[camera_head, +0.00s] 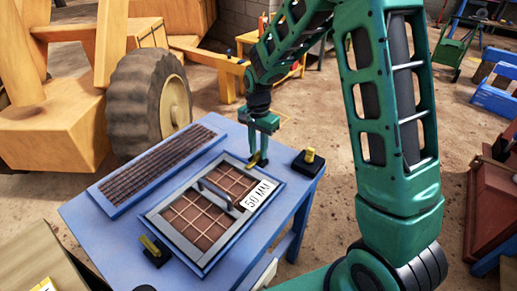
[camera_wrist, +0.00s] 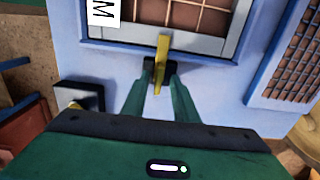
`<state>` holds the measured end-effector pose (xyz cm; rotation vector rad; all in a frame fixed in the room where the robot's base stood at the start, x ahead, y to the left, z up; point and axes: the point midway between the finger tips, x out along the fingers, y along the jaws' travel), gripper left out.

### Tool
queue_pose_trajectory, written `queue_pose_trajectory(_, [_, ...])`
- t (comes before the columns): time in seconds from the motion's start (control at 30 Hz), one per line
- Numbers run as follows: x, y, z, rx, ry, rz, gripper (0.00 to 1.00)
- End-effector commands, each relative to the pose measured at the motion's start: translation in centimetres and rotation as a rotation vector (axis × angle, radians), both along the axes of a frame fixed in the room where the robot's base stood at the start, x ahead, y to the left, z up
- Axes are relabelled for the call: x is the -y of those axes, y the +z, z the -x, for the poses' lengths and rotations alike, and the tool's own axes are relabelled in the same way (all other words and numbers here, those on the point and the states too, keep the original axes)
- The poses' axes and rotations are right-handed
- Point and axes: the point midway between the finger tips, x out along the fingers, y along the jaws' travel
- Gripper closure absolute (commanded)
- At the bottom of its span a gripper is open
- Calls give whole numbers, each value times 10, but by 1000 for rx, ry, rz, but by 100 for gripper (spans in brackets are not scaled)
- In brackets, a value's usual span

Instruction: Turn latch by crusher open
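A yellow latch (camera_wrist: 162,62) on a small black base lies across the edge of a grey-framed screen panel (camera_head: 177,239) marked "50 MM". My gripper (camera_wrist: 160,82) points down over this latch, with one finger on each side of it. The fingers look apart, with gaps beside the latch; contact is hard to judge. In the head view my gripper (camera_head: 259,158) is at the panel's far edge, and its fingers partly hide the latch. Another yellow latch (camera_head: 150,245) on a black base is at the panel's near left edge. I cannot clearly identify the crusher.
The panel has a raised dark handle (camera_head: 217,194) and lies on a blue table (camera_head: 95,215). A black block with a yellow knob (camera_head: 310,156) stands at the table's right corner. A second mesh panel (camera_head: 160,165) lies behind. A big-wheeled orange machine (camera_head: 55,125) stands beyond.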

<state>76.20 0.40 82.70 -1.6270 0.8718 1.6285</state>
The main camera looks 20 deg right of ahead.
Motion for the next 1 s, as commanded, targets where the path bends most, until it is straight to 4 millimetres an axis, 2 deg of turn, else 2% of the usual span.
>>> queue_pose_trajectory(0.17, [0, 0, 0, 0, 0, 0, 73])
queue_pose_trajectory(0.2, [0, 0, 0, 0, 0, 0, 76])
queue_pose_trajectory(0.3, [0, 0, 0, 0, 0, 0, 100])
queue_pose_trajectory(0.43, [0, 0, -1, 2, 1, -1, 100])
queue_pose_trajectory(0.47, [6, 0, -1, 2, 0, -1, 100])
queue_pose_trajectory(0.73, [1, 1, -2, 4, 34, -1, 100])
queue_pose_trajectory(1.0, [0, 1, -3, 7, 193, -1, 100])
